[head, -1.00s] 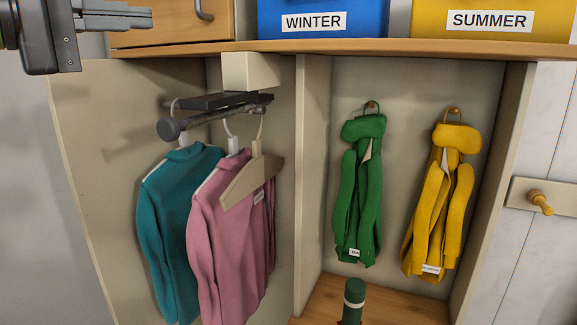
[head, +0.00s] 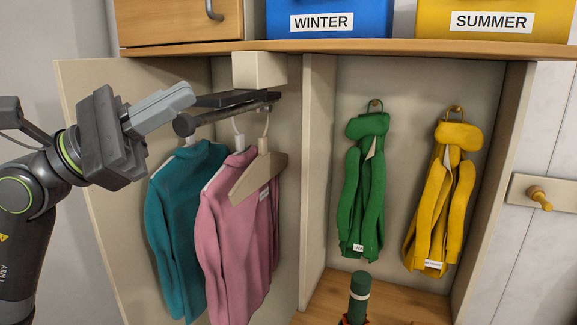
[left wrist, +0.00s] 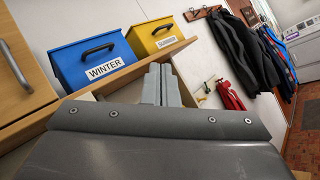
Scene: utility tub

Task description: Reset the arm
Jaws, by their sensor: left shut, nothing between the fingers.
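My left gripper (head: 186,93) is at the left in the head view, in front of the closet's left compartment and near the rail end. Its fingers are together with nothing between them. In the left wrist view its fingers (left wrist: 161,85) point toward the shelf edge by the yellow SUMMER box. My left arm comes in from the left edge. My right gripper is not in view.
A rail (head: 220,115) holds a teal sweater (head: 175,220), a pink sweater (head: 235,230) and an empty hanger (head: 258,178). Green (head: 365,185) and yellow (head: 440,195) jackets hang on hooks. Blue WINTER (head: 330,8) and yellow SUMMER (head: 495,10) boxes stand above.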

